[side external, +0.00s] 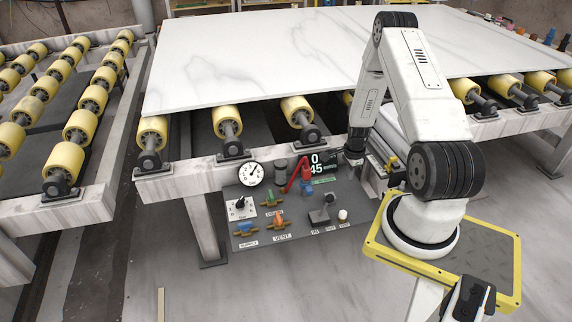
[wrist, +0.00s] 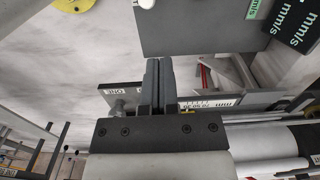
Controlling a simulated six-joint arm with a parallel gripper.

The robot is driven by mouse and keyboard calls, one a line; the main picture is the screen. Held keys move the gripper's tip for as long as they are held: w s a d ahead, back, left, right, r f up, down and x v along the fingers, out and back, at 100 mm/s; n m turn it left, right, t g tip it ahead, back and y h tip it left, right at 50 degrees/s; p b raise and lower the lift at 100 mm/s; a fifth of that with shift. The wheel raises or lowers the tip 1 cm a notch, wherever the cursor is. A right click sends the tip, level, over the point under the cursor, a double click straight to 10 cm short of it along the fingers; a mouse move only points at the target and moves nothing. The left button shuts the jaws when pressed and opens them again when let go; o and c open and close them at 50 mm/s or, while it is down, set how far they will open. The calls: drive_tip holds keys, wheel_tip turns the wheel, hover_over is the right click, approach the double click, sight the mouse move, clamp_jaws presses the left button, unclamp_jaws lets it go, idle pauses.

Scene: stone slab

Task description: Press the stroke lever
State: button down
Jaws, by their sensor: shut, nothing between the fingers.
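A control panel (side external: 262,232) stands below the near edge of the slab. On it are a red lever (side external: 293,178) rising at a slant beside a speed display (side external: 317,164), and a dark box (side external: 318,216) with a knob (side external: 329,197) on it. No readable label tells me which is the stroke lever. My gripper (side external: 354,157) hangs right of the display, apart from both; its fingertips are hard to make out there. In the wrist view my gripper (wrist: 158,85) has its fingers together and empty. A red part (wrist: 205,78) shows beyond them, partly hidden by grey plates.
The panel also carries a round gauge (side external: 251,174), a blue valve handle (side external: 244,226), an orange one (side external: 279,218) and a green one (side external: 270,200). A white marbled slab (side external: 270,60) lies above on yellow rollers (side external: 226,121). The floor before the panel is clear.

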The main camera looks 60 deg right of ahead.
sight(325, 206)
drive_tip(key=shift+s+d+f, duration=0.2)
drive_tip(key=shift+s+f, duration=0.15)
drive_tip(key=shift+f, duration=0.15)
drive_tip(key=shift+f, duration=4.95)
drive_tip(key=shift+w+a+r, duration=0.4)
drive_tip(key=shift+w+a, duration=0.3)
drive_tip(key=shift+w+a+r, duration=0.4)
drive_tip(key=shift+w+a, duration=0.3)
drive_tip(key=shift+w+a+r, duration=0.1)
